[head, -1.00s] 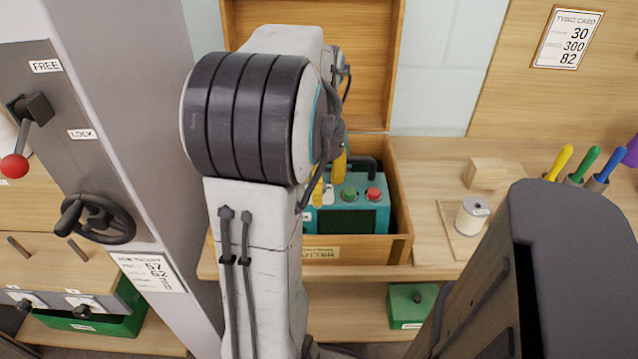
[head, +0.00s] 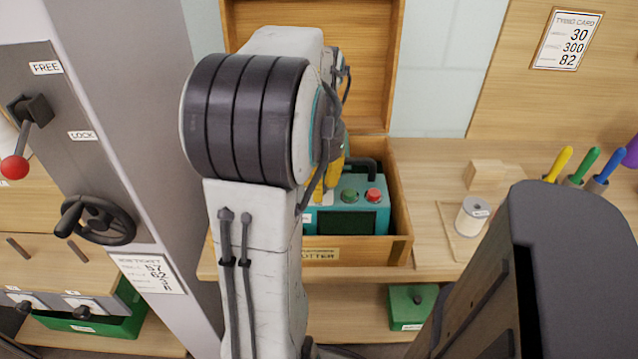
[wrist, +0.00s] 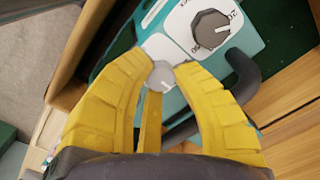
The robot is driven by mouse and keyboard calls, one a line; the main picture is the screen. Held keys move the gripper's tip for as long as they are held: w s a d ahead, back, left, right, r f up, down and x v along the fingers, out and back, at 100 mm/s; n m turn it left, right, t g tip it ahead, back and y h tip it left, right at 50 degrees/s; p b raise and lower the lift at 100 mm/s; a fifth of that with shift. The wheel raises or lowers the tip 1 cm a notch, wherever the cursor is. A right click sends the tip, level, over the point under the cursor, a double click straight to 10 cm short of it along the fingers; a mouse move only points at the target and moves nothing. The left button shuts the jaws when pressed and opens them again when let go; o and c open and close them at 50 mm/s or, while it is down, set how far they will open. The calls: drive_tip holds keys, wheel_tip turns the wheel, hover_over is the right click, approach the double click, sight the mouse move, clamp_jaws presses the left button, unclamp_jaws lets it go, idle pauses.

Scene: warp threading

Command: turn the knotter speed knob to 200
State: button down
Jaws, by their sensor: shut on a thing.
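The teal knotter unit (head: 340,221) sits in an open wooden case, with a green button (head: 350,194), a red button (head: 374,195) and a dark screen. My gripper (wrist: 162,74) has its yellow fingers closed on a small pale grey knob (wrist: 161,80) with a white line mark, on the unit's top. In the head view the gripper (head: 332,178) shows partly behind my arm, which hides the knobs. A larger dark knob (wrist: 211,29) on a white dial plate is apart from the fingers; "20" and "80" show there. The held knob's scale is hidden.
A black handle (wrist: 243,75) stands close to the right finger in the wrist view. The wooden case's front wall (head: 385,250) and raised lid (head: 362,60) bound the unit.

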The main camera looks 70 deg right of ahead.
drive_tip(key=shift+n+p, duration=0.45)
drive_tip(key=shift+n, duration=0.95)
drive_tip(key=shift+f, duration=0.1)
drive_tip(key=c, duration=1)
unclamp_jaws()
drive_tip(key=shift+o, duration=0.2)
drive_tip(key=shift+m, duration=0.3)
